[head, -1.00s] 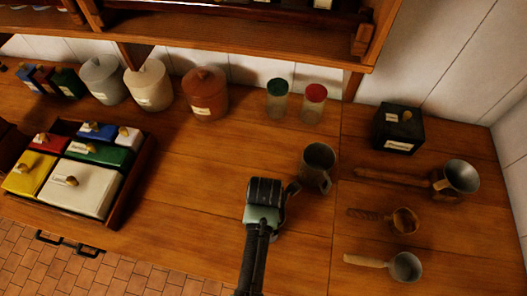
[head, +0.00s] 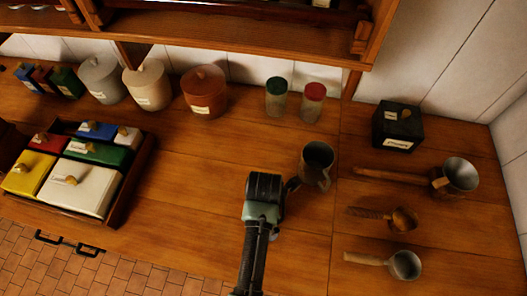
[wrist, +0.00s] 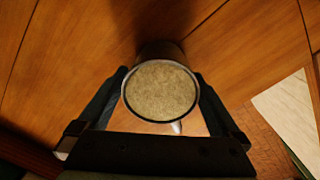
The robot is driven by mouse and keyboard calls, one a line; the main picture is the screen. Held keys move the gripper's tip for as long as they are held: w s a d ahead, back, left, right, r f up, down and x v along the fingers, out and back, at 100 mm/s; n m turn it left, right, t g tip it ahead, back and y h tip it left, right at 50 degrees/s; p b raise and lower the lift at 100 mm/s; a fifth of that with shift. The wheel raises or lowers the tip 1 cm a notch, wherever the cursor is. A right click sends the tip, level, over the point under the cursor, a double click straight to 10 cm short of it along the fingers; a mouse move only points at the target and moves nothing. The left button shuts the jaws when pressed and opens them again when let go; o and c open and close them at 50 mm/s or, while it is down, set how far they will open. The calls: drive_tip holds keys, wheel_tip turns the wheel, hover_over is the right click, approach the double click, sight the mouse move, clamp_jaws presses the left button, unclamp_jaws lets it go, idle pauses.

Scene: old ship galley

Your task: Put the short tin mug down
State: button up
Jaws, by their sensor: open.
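The short tin mug (head: 317,163), grey with a handle on its near right side, appears to stand upright on the wooden counter. In the wrist view the mug (wrist: 160,118) shows its round rim from above, with a grainy, pale brownish inside and part of the handle at its lower right. My gripper (wrist: 160,76) is open, with one finger on each side of the mug. Whether either finger touches it, I cannot tell. In the head view my gripper (head: 294,184) is at the mug's left, its fingers partly hidden.
A green-lidded jar (head: 277,98) and a red-lidded jar (head: 312,103) stand behind the mug. Several ladles and dippers lie to the right, near a black box (head: 397,127). A tray of coloured boxes (head: 128,190) is at left. Counter left of my gripper is clear.

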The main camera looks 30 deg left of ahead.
wheel_tip(320, 180, up, 10)
drive_tip(key=shift+b, duration=0.3)
drive_tip(key=shift+d, duration=0.1)
